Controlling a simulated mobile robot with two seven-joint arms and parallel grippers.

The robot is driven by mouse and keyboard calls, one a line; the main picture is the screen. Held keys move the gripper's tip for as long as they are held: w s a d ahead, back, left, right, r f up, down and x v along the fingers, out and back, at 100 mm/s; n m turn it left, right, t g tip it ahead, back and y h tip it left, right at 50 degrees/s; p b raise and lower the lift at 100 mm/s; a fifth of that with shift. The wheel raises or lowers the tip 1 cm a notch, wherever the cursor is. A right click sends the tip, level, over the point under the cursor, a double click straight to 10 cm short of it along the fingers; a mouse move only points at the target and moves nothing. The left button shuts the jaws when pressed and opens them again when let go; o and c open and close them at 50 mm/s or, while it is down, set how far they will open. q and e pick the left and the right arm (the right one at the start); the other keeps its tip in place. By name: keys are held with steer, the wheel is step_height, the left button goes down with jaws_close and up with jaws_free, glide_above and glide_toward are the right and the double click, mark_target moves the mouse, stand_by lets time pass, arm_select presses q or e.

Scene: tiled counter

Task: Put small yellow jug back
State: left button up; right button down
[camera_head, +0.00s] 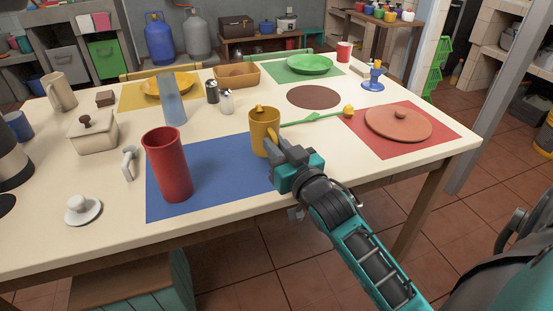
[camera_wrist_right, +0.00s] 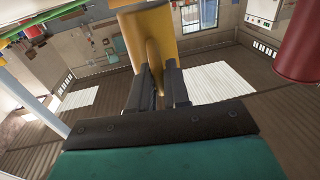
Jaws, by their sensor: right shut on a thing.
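The small yellow jug (camera_head: 263,128) is upright at the right end of the blue mat (camera_head: 228,190), with a small knob on top. My right gripper (camera_head: 279,155) reaches it from the front right and is shut on its handle. I cannot tell whether the jug's base touches the table. In the right wrist view, the yellow jug (camera_wrist_right: 146,32) is above the fingers, and its handle sits between the right gripper's fingertips (camera_wrist_right: 160,75). My left gripper is not in view.
A tall red vase (camera_head: 167,165) and a bluish glass (camera_head: 172,100) stand left of the jug. A green spoon (camera_head: 312,117) lies behind it. The front right table strip is clear.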

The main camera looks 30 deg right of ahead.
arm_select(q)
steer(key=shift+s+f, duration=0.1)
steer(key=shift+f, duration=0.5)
arm_select(e)
steer(key=shift+f, duration=1.25)
steer(key=shift+f+b, duration=0.15)
steer(key=shift+b, duration=0.15)
steer(key=c, duration=1.1)
jaws_free()
